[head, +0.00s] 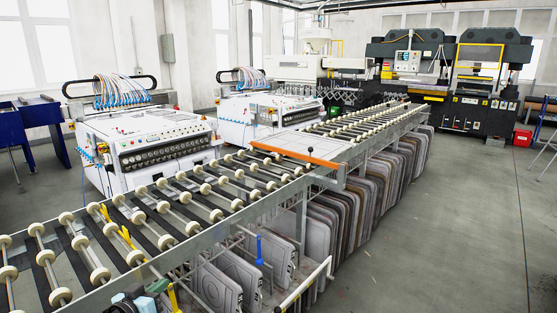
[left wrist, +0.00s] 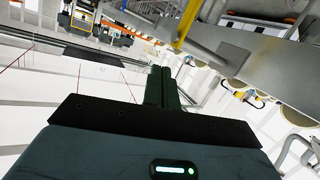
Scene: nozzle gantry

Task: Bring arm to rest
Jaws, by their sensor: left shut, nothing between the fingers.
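My left gripper (head: 157,286) shows small at the bottom left edge of the head view, with dark green fingers and a teal and black wrist. It is in front of the near side of the roller conveyor (head: 105,287). In the left wrist view my left gripper (left wrist: 162,72) has its two dark green fingers together, with nothing between them. No held object shows. The rest of the left arm is cut off by the frame. My right gripper is in neither view.
Grey panels (head: 217,289) hang in a row under the conveyor. A blue upright clip (head: 259,250) and a white-yellow rail (head: 304,285) stick out near the front. White machines (head: 150,145) stand behind. Open grey floor (head: 430,240) lies to the right.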

